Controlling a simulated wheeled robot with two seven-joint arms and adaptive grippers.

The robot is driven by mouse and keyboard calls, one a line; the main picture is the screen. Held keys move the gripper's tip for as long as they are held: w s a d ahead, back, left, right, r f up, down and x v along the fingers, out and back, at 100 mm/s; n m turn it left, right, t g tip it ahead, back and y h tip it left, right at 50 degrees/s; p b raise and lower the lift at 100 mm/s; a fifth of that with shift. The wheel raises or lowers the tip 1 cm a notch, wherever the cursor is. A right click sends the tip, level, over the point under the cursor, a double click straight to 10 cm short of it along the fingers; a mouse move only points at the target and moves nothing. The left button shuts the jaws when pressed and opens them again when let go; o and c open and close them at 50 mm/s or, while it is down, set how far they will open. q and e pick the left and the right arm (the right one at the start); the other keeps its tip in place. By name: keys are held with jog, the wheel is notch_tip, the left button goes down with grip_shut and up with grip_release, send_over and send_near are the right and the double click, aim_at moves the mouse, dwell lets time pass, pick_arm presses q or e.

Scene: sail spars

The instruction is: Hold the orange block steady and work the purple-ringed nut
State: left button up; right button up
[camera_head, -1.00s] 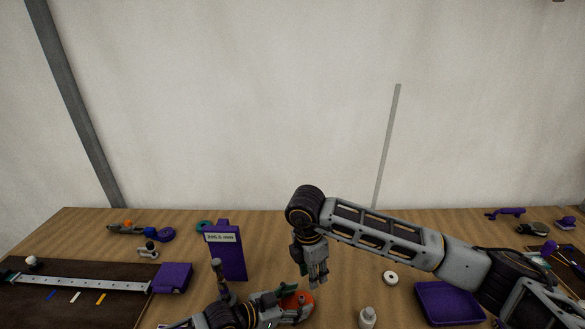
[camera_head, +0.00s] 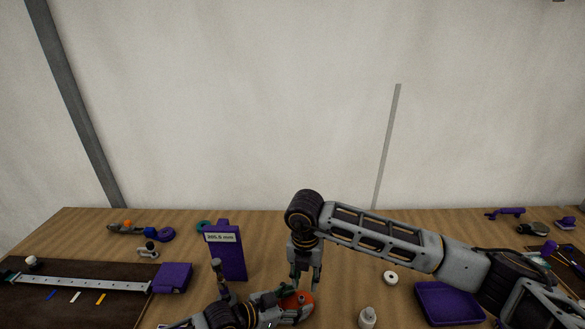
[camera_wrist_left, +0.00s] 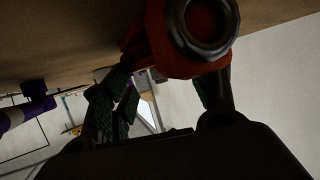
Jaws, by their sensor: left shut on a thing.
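The orange block (camera_head: 305,299) is low in the middle of the head view, partly covered by my grippers. In the left wrist view the block (camera_wrist_left: 172,63) looks red-orange, with a dark round ring on the face towards the camera. My left gripper (camera_head: 289,303) is shut on it, its green-padded fingers on either side. My right gripper (camera_head: 305,284) points down just above the block, its two fingers apart with nothing seen between them. I cannot make out a purple-ringed nut on the block; the grippers may hide it.
A purple stand (camera_head: 231,262) with a numeric display rises left of the block. A dark board (camera_head: 110,312) with a metal rail lies on the left.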

aim_at(302, 299)
jog(key=shift+a+n, duration=0.2)
jog(key=shift+n, duration=1.6)
jog(key=shift+a+n, duration=0.2)
jog(key=shift+n, duration=1.6)
jog(key=shift+f, duration=0.15)
jog(key=shift+f, duration=4.35)
grip_shut()
